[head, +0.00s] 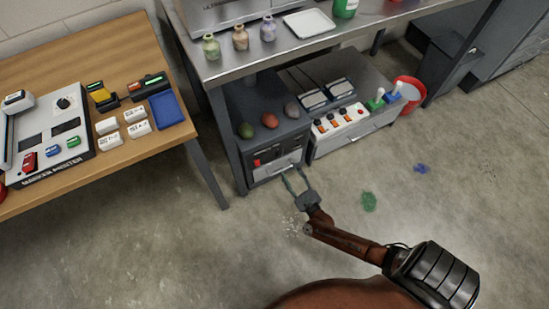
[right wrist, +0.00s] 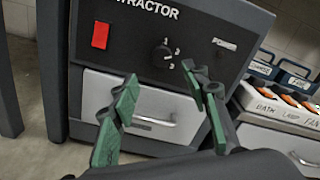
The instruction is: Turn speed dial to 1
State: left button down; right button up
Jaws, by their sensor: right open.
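The speed dial (right wrist: 162,55) is a small black knob on the dark front panel of the extractor (right wrist: 110,45), with small white numbers around its right side. Which number it points to is too small to tell. In the head view the extractor (head: 235,105) is the dark box under the steel bench. My right gripper (right wrist: 163,82) is open and empty, its green-padded fingers apart in front of the panel, below the dial in the wrist picture and seemingly not touching it. In the head view the right gripper (head: 293,175) is at the extractor's front. My left gripper is not in view.
The panel has a red switch (right wrist: 100,35) and a small power knob (right wrist: 220,53); a drawer with a handle (right wrist: 153,121) is below. A grey unit with switches (head: 340,119) stands right of the extractor. A wooden table (head: 120,55) is at left. The floor in front is open.

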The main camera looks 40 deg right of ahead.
aim_at(280, 156)
jog(key=shift+m, duration=0.3)
jog(key=b+x, duration=0.2)
jog(key=x, duration=0.4)
jog(key=shift+w+d+r, duration=0.1)
jog(key=shift+w, duration=0.25)
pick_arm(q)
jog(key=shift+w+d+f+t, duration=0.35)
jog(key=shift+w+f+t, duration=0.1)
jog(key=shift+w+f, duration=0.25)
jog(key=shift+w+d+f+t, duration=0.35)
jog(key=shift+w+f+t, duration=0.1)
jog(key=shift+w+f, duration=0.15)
pick_arm(e)
jog(key=shift+w+d+r, duration=0.1)
jog(key=shift+w+d, duration=0.1)
jog(key=shift+w, duration=0.5)
jog(key=shift+c, duration=0.4)
grip_shut()
